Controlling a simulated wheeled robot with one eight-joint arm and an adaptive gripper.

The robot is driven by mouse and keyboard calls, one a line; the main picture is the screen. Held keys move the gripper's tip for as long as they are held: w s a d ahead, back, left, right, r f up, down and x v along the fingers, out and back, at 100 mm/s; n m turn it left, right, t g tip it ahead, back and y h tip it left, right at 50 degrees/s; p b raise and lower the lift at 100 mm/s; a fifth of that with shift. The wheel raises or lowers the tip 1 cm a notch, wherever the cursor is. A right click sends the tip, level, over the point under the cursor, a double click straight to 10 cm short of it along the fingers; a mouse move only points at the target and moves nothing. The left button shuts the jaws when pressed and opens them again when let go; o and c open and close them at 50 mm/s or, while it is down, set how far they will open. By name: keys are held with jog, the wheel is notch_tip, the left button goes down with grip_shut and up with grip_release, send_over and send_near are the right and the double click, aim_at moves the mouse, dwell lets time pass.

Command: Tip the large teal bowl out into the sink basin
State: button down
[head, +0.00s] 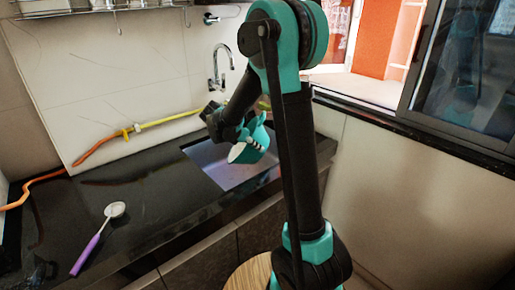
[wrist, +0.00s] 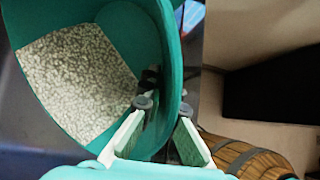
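The large teal bowl (head: 262,137) is held tilted above the sink basin (head: 215,165), its mouth turned toward the lower left. Pale, grain-like contents show at its mouth. In the wrist view the bowl (wrist: 120,25) fills the upper left, with a bed of whitish grains (wrist: 75,80) inside. My gripper (wrist: 164,106) has one finger inside the bowl and one outside, closed on its wall near the rim. In the head view my gripper (head: 238,128) is partly hidden against the bowl. I cannot tell whether any grains lie in the basin.
A wall faucet (head: 220,70) stands behind the basin. A yellow and orange hose (head: 125,132) runs along the wall. A purple-handled ladle (head: 98,238) lies on the dark counter (head: 150,200). A wooden barrel (wrist: 250,158) shows at the wrist view's lower right.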

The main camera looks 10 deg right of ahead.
jog(key=shift+a+r, duration=0.15)
dwell(0.4)
jog(key=shift+w+a+r+h, duration=0.2)
jog(key=shift+a+r+h, duration=0.3)
jog(key=shift+r+h, duration=0.2)
jog(key=shift+a+r, duration=0.1)
jog(key=shift+a, duration=0.1)
dwell(0.5)
jog(key=shift+w+a+r+n+h, duration=0.3)
jog(key=shift+a+r+h, duration=0.2)
jog(key=shift+a+h, duration=0.1)
jog(key=shift+s, duration=0.1)
jog(key=shift+r+g, duration=0.1)
jog(key=shift+g, duration=0.2)
jog(key=shift+w+a+r+h, duration=0.25)
jog(key=shift+a+r+h, duration=0.3)
jog(key=shift+a, duration=0.2)
dwell(0.7)
jog(key=shift+a, duration=0.15)
